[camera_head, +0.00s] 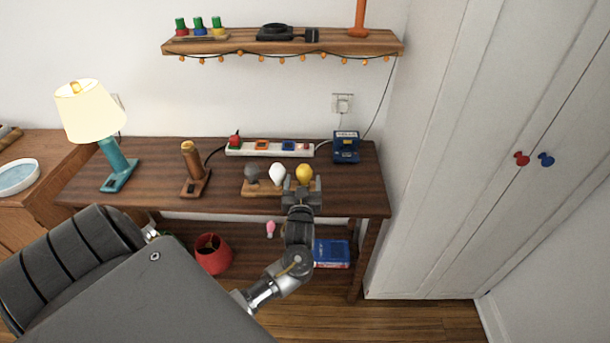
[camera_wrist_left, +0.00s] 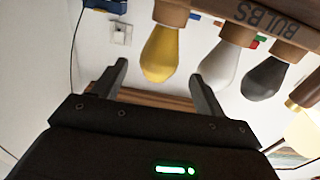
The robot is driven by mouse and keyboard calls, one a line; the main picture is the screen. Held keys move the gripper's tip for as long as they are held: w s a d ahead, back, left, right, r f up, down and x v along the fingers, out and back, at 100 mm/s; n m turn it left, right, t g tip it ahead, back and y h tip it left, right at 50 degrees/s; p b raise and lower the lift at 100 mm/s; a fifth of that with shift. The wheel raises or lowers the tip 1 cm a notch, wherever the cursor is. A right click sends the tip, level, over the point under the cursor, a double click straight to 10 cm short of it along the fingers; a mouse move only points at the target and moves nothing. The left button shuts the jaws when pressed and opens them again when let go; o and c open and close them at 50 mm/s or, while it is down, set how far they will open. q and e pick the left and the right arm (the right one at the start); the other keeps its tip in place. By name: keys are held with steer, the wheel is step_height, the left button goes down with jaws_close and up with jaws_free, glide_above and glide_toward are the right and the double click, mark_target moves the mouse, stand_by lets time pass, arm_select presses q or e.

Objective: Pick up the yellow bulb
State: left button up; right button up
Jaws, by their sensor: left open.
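The yellow bulb (camera_head: 304,172) stands at the right end of a wooden bulb holder (camera_head: 248,188) on the table, beside a white bulb (camera_head: 277,173) and a grey bulb (camera_head: 252,174). My left gripper (camera_head: 302,183) is open and empty, right in front of the yellow bulb. In the left wrist view, which is upside down, the yellow bulb (camera_wrist_left: 160,54) lines up between the spread fingertips of the left gripper (camera_wrist_left: 160,72). I cannot tell whether the fingers reach around it. My right gripper is not in view.
A teal lamp (camera_head: 117,165) and a brown lamp base (camera_head: 193,170) stand left on the table. A white power strip (camera_head: 268,149) and a blue box (camera_head: 346,147) lie behind the bulbs. A shelf (camera_head: 280,46) hangs above; a white wardrobe (camera_head: 440,200) stands right.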

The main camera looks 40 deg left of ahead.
mark_target(304, 178)
arm_select(q)
steer(key=p+x, duration=0.1)
steer(key=x, duration=0.4)
steer(key=shift+w, duration=0.1)
steer(key=shift+d, duration=0.1)
steer(key=shift+c, duration=0.4)
steer(key=c, duration=1)
